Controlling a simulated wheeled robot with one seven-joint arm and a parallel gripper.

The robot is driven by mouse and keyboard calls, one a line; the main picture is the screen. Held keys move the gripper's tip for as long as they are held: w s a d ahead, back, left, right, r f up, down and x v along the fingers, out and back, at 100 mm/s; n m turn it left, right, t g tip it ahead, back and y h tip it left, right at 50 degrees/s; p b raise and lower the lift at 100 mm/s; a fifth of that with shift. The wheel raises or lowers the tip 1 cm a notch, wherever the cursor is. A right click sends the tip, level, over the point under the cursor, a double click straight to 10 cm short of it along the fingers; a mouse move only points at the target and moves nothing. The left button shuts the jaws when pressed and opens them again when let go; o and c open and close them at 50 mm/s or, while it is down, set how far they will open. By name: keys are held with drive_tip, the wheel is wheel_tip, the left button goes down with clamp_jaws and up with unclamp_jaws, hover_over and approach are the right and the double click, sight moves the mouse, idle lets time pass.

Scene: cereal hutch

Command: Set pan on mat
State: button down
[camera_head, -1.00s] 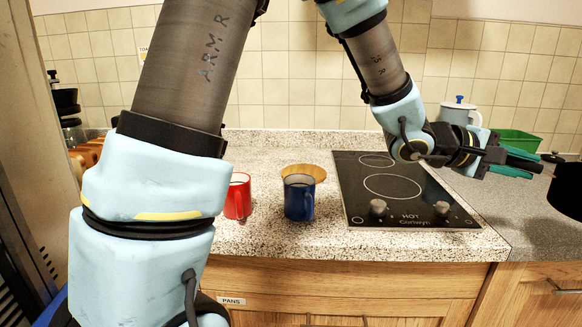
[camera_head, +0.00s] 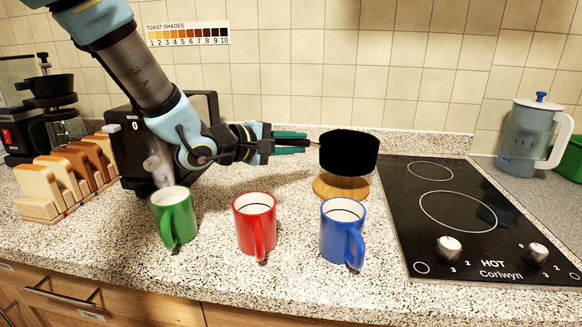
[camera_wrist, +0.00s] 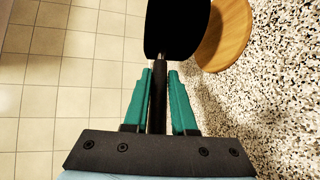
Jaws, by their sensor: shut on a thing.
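My gripper (camera_head: 307,143) is shut on the dark handle of a black pan (camera_head: 349,154). The handle (camera_wrist: 158,100) runs between the two green fingers in the wrist view. The pan is held level in the air, above the countertop. The round wooden mat (camera_head: 341,189) lies on the counter, left of the hob. In the head view the pan hides the mat's far part. In the wrist view the mat (camera_wrist: 235,35) shows to the right of the pan (camera_wrist: 175,25), which covers part of it. The pan looks offset from the mat, with a gap below it.
Green (camera_head: 175,220), red (camera_head: 254,222) and blue (camera_head: 341,236) mugs stand in front, the blue one close to the mat. A black hob (camera_head: 462,215) is right of the mat. A toaster (camera_head: 135,150) and toast racks (camera_head: 60,185) are at left. A jug (camera_head: 527,140) stands at right.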

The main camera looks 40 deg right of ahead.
drive_tip(key=shift+w+a+f, duration=0.2)
drive_tip(key=shift+w+f, duration=0.2)
drive_tip(key=shift+f, duration=2.1)
drive_tip(key=c, duration=0.7)
unclamp_jaws()
drive_tip(key=v, duration=1.2)
drive_tip(key=shift+s, duration=0.15)
